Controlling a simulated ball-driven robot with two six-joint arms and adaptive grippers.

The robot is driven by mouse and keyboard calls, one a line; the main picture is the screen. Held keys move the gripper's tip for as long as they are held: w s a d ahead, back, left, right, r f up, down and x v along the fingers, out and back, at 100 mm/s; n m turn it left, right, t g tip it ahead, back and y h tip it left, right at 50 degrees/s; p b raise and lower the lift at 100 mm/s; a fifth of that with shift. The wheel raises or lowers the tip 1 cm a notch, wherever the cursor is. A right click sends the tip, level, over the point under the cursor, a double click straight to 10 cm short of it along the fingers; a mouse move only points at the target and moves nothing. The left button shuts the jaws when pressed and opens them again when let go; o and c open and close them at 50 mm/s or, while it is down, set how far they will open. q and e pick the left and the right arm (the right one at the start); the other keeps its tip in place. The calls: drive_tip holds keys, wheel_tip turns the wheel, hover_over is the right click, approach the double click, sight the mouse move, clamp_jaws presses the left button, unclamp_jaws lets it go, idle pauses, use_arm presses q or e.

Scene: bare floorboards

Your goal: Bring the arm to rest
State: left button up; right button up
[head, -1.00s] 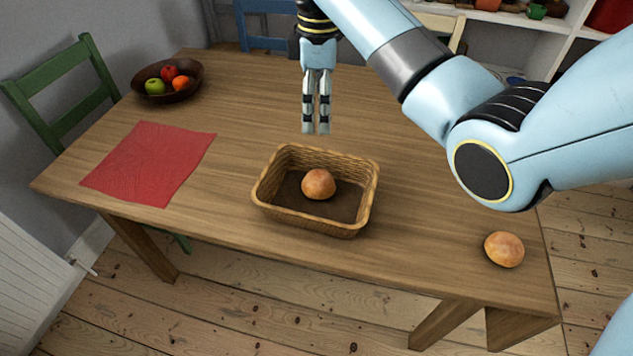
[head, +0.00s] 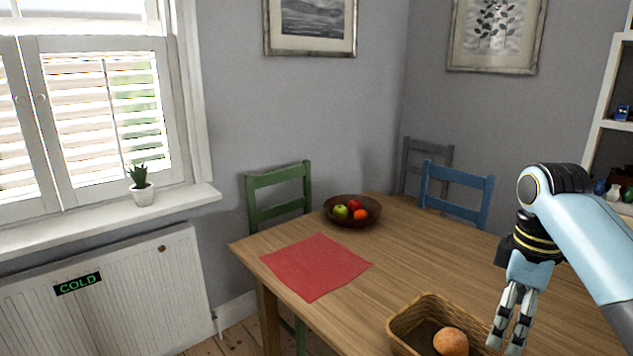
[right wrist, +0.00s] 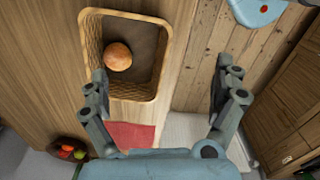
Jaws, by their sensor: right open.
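My right gripper (head: 511,317) is open and empty, pointing down at the right of the head view, beside the right side of the basket. In the right wrist view its two fingers (right wrist: 162,100) stand wide apart with nothing between them. A wicker basket (head: 404,322) stands on the wooden table and holds one round bread roll (head: 451,342). The basket (right wrist: 92,45) and the roll (right wrist: 118,57) also show in the right wrist view, beyond the fingers. The head view cuts off the basket's near end. My left gripper is not in view.
A red cloth (head: 315,266) lies on the table (head: 420,262), with a dark fruit bowl (head: 370,212) behind it. A green chair (head: 279,190) and a blue chair (head: 456,191) stand at the table's edges. A radiator (head: 120,300) is at the left under a window.

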drive_tip(key=s+a+f+m+t, duration=0.1)
drive_tip(key=s+f+m, duration=0.1)
drive_tip(key=s, duration=0.5)
drive_tip(key=s+a+f+m+t, duration=0.1)
drive_tip(key=s+f+m, duration=0.1)
drive_tip(key=s, duration=0.5)
drive_tip(key=s+a+r+m+t+h, duration=0.1)
drive_tip(key=s+r+m, duration=0.15)
drive_tip(key=s, duration=0.45)
drive_tip(key=s+r+m+t, duration=0.1)
drive_tip(key=s+r+m, duration=0.15)
drive_tip(key=s, duration=0.35)
wheel_tip(320, 180, down, 33)
drive_tip(key=s+d+g+b, duration=0.2)
drive_tip(key=b, duration=0.5)
use_arm(q)
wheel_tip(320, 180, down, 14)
drive_tip(key=b, duration=0.6)
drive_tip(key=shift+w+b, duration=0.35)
drive_tip(key=shift+b, duration=0.05)
use_arm(e)
drive_tip(key=s+f, duration=0.9)
drive_tip(key=f, duration=0.3)
drive_tip(key=s+d+f+g, duration=0.1)
drive_tip(key=s+f, duration=0.8)
drive_tip(key=f, duration=0.3)
drive_tip(key=shift+s+m, duration=0.3)
drive_tip(key=shift+s, duration=0.05)
